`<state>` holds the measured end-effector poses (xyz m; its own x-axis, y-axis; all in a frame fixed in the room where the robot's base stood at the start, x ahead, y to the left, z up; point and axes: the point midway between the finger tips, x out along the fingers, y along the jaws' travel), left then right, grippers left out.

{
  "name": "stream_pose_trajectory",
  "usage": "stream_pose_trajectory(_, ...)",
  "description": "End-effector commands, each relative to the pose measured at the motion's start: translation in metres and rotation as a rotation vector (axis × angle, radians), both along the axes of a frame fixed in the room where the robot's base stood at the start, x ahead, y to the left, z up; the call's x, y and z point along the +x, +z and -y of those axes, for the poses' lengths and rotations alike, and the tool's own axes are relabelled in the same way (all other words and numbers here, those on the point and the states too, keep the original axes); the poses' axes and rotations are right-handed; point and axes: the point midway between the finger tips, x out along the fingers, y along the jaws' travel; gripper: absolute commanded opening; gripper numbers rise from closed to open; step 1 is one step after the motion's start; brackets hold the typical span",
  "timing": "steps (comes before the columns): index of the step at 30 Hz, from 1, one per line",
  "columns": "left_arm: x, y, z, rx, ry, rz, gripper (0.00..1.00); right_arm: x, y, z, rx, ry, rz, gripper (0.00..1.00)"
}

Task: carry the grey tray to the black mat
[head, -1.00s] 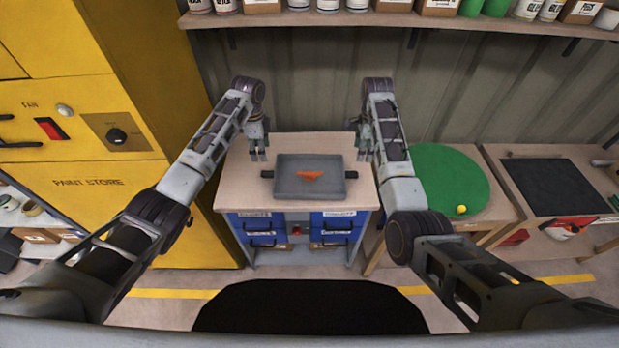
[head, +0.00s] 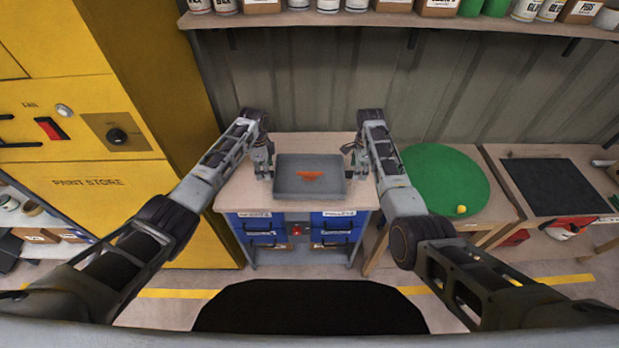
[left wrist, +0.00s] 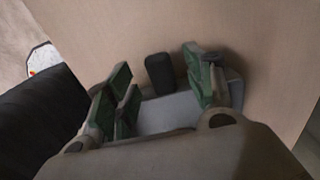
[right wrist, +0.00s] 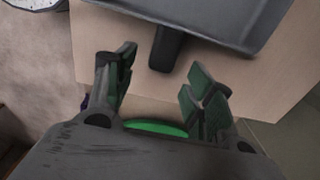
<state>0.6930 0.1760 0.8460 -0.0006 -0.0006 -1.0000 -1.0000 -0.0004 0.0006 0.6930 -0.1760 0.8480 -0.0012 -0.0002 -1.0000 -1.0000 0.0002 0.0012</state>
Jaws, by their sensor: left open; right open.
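The grey tray (head: 308,190) lies on the wooden top of the blue-drawer bench, with an orange piece (head: 311,175) in it. My left gripper (head: 264,172) is at the tray's left end, open. In the left wrist view the tray's dark handle (left wrist: 160,74) shows between the open fingers. My right gripper (head: 355,160) is open at the tray's right end. In the right wrist view the other dark handle (right wrist: 166,48) reaches between its fingertips, a little nearer the left finger. The black mat (head: 560,187) lies on the bench at far right.
A green round mat (head: 438,188) with a yellow ball (head: 461,210) lies on the table between the tray's bench and the black mat. A shelf (head: 400,20) with cans and boxes runs above. A yellow cabinet (head: 100,200) stands at left.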

Motion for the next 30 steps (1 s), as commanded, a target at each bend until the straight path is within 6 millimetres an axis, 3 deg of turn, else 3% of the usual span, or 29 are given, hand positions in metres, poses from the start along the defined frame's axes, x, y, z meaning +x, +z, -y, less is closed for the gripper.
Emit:
stream_pose_trajectory(12,0.000,-0.031,0.000,0.001,-0.001,0.000,0.54,0.000,-0.030,0.000,0.000,0.000,0.000,0.54)
stream_pose_trajectory(24,0.000,-0.033,0.000,0.001,-0.001,0.000,0.54,0.000,-0.033,0.000,0.000,0.000,0.001,0.54)
stream_pose_trajectory(30,0.000,-0.033,0.000,0.001,-0.001,0.000,0.30,0.000,-0.033,0.000,0.000,0.000,0.000,0.30)
